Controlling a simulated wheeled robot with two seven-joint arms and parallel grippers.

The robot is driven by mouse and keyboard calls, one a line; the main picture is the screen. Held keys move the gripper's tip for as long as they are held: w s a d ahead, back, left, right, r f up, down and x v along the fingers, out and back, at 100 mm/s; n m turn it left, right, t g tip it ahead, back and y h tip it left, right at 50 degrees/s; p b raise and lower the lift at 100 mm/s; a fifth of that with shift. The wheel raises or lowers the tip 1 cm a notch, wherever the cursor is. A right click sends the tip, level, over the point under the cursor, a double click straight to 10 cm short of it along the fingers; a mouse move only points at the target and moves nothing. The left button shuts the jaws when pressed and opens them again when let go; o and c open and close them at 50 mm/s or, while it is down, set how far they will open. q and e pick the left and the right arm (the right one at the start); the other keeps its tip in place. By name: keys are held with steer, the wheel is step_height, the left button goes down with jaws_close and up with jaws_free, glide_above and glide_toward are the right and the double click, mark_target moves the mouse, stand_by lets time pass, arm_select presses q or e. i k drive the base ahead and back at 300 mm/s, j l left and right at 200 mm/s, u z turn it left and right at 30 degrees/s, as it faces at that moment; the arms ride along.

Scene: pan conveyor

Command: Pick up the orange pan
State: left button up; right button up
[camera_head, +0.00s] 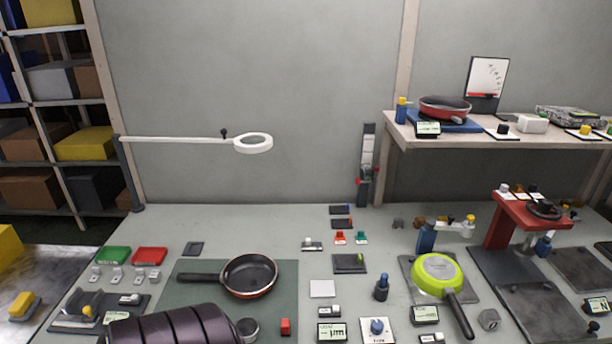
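A pan with a dark inside, an orange-red rim and a dark handle (250,276) lies upright on a dark green mat (285,300) at the left centre of the bench. Its handle points left. Part of my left arm, dark and ribbed, enters at the bottom left in front of the mat, below the pan in the picture and apart from it. No fingers of my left gripper show. My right arm and gripper are not in view.
A green pan (436,272) sits at the right, its handle towards the front. A red pan (445,108) stands on a raised shelf (470,137). A white ring lamp (253,143) overhangs the bench. Small blocks and displays surround the mat.

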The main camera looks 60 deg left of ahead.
mark_target(251, 274)
steer(key=u, duration=2.3)
